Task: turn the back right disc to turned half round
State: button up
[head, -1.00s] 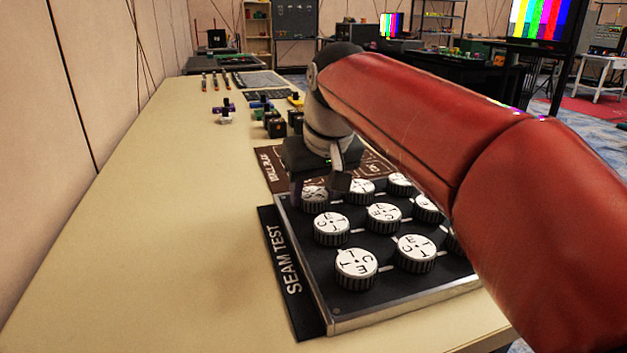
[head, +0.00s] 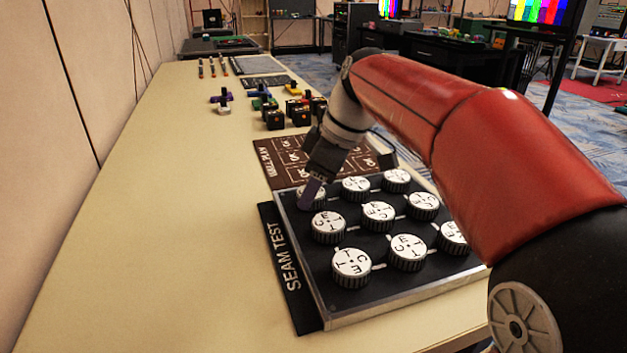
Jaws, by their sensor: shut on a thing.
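A black panel (head: 300,288) with a metal edge stands on the table and carries rows of white-topped, dark-ribbed discs with letters on them. The disc at its far left corner (head: 306,202) is partly covered by my gripper (head: 312,188). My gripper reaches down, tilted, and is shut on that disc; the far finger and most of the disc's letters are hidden. The disc at the far right corner (head: 397,180) stands free beyond it, as does the far middle disc (head: 356,189).
A "SEAM TEST" strip (head: 284,262) runs along the panel's left side. Beyond lies a brown board (head: 275,160), then several small coloured blocks (head: 275,119). The pale tabletop (head: 170,230) to the left is clear. My red arm crosses the right side.

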jog(key=shift+n, duration=0.6)
jog(key=shift+g, duration=0.3)
jog(key=o, duration=1)
jog(key=p+v, duration=0.1)
jog(key=v, duration=0.6)
jog(key=shift+d+r+p, duration=0.2)
jog(key=shift+r+p, duration=0.1)
jog(key=shift+r, duration=0.05)
